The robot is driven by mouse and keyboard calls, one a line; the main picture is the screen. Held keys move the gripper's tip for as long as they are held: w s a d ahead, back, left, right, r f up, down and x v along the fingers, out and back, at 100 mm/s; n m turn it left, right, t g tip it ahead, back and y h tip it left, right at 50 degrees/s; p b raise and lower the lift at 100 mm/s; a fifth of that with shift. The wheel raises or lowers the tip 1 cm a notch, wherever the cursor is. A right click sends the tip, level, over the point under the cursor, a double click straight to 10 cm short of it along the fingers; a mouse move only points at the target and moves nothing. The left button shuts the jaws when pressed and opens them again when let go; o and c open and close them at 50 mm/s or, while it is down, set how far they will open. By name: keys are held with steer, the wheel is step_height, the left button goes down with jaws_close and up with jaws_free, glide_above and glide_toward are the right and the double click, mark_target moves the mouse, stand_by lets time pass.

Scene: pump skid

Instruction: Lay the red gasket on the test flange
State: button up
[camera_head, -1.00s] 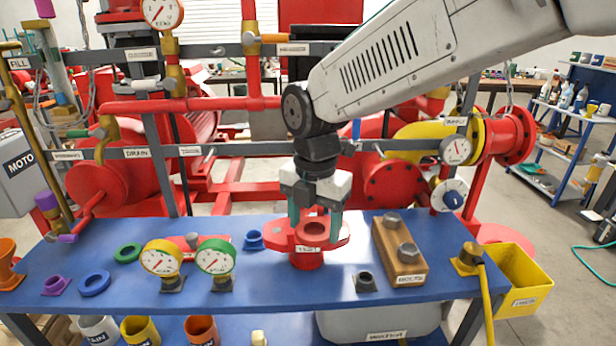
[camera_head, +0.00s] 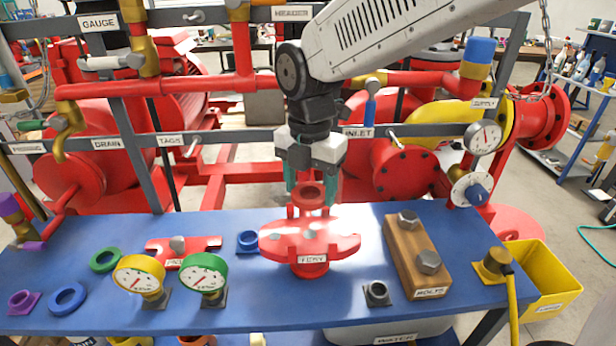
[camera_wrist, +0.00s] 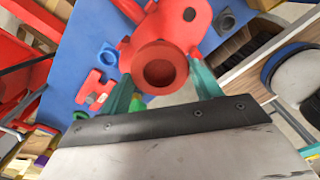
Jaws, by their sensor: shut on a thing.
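The red gasket (camera_head: 309,193) is a thick ring held between the green fingers of my gripper (camera_head: 311,186). In the wrist view the gasket (camera_wrist: 160,68) sits between the fingertips, with its hole facing the camera. The red test flange (camera_head: 338,245) stands on the blue bench, with a label on its front. In the head view the gasket appears just above and behind the flange's upper face, seemingly apart from it. In the wrist view part of the flange (camera_wrist: 197,35) shows beyond the gasket, which hides the rest.
A wooden block with bolts (camera_head: 405,250) stands right of the flange. Left are a yellow gauge (camera_head: 139,275), a green gauge (camera_head: 204,273), a red tool plate (camera_head: 165,252) and coloured rings. A grey rail (camera_head: 240,140) with labels runs behind. A yellow bin (camera_head: 540,285) hangs at right.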

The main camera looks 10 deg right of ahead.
glide_above(310, 235)
steer(key=shift+f, duration=2.5)
steer(key=shift+f, duration=2.15)
steer(key=o, duration=1.1)
steer(key=shift+c, duration=0.2)
